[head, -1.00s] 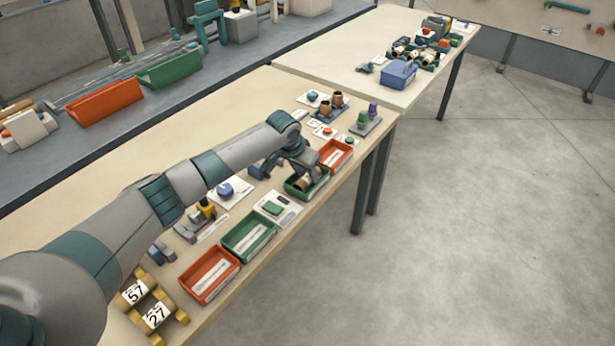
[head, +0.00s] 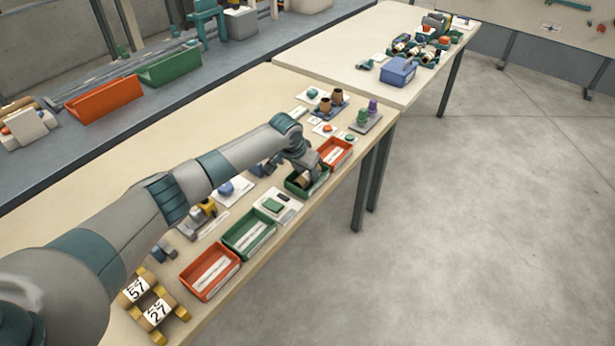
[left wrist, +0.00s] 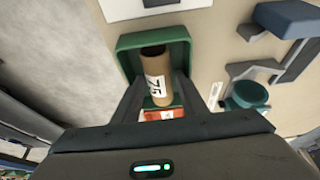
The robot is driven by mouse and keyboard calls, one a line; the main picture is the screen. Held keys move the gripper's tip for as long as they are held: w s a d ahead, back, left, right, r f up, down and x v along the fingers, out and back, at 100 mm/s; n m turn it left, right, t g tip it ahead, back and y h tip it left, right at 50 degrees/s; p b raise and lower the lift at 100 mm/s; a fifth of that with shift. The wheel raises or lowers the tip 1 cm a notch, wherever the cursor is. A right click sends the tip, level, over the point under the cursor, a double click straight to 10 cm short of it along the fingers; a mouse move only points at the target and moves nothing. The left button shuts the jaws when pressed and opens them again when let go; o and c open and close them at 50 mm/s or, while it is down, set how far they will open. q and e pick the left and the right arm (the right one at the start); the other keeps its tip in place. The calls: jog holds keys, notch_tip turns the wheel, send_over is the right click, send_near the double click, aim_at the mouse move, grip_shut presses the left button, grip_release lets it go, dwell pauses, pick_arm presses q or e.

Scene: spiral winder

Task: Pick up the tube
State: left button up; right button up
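The tube (left wrist: 155,68) is a brown cardboard cylinder with a white label reading "75". It lies in a small green tray (left wrist: 127,45); in the head view the same tray (head: 293,190) sits near the table's front edge. My left gripper (left wrist: 158,80) is over the tray, with one finger on each side of the tube and seemingly narrow gaps. It looks open; contact is hard to judge. In the head view my left gripper (head: 305,176) partly hides the tube. My right gripper is not in view.
An orange tray (head: 335,153) stands just beyond the green one. A card with a green block (head: 272,205) lies on the nearer side. Two tubes marked 57 (head: 137,288) and 27 (head: 158,311) rest on a yellow-ended rack. The floor at right is clear.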

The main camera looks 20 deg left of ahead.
pick_arm(q)
jog(key=c, duration=0.8)
jog(key=shift+r+b, duration=0.3)
jog(key=shift+r, duration=0.15)
jog(key=r, duration=0.1)
jog(key=r+b, duration=0.1)
jog(key=r, duration=0.1)
jog(key=shift+d+r+b, duration=0.2)
jog(key=shift+d+b, duration=0.1)
jog(key=s+d+r+b, duration=0.1)
jog(key=d+r+b, duration=0.2)
jog(key=d+r, duration=0.4)
jog(key=shift+s+d, duration=0.35)
jog(key=shift+d, duration=1.65)
jog(key=shift+f, duration=0.1)
